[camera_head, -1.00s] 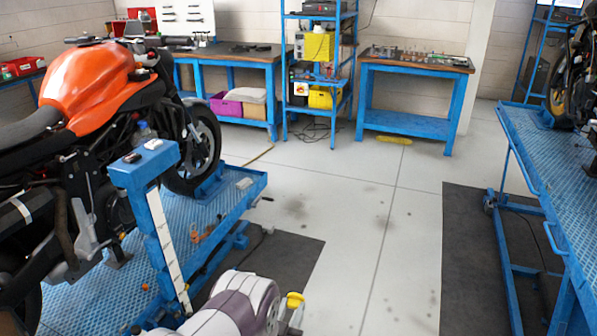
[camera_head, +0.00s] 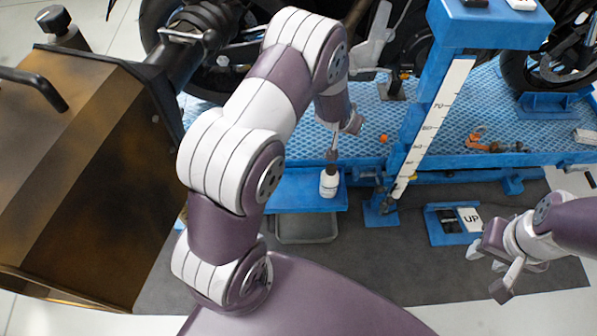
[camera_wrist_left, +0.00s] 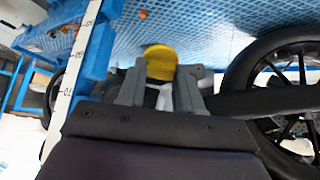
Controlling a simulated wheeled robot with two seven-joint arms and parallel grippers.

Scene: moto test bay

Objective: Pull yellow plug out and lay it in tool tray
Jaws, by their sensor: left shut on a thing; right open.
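The yellow plug (camera_wrist_left: 160,62) shows in the left wrist view as a rounded yellow piece between the two grey fingers of my left gripper (camera_wrist_left: 163,76), which is shut on it. The plug is clear of any socket in that view. In the head view my left arm reaches up from the bottom and its wrist hides the plug and most of the gripper. A blue tray (camera_head: 290,192) at the near side of the lift holds a white bottle (camera_head: 328,183); I cannot tell if it is the tool tray. My right gripper (camera_head: 489,266) is open and empty at the right.
The blue lift platform (camera_head: 345,108) has an orange ball (camera_head: 383,138) and orange pieces on it. A blue post with a white scale (camera_head: 432,118) stands right of my left wrist. A grey pan (camera_head: 306,228) lies below the tray. A large brown box (camera_head: 75,180) fills the left.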

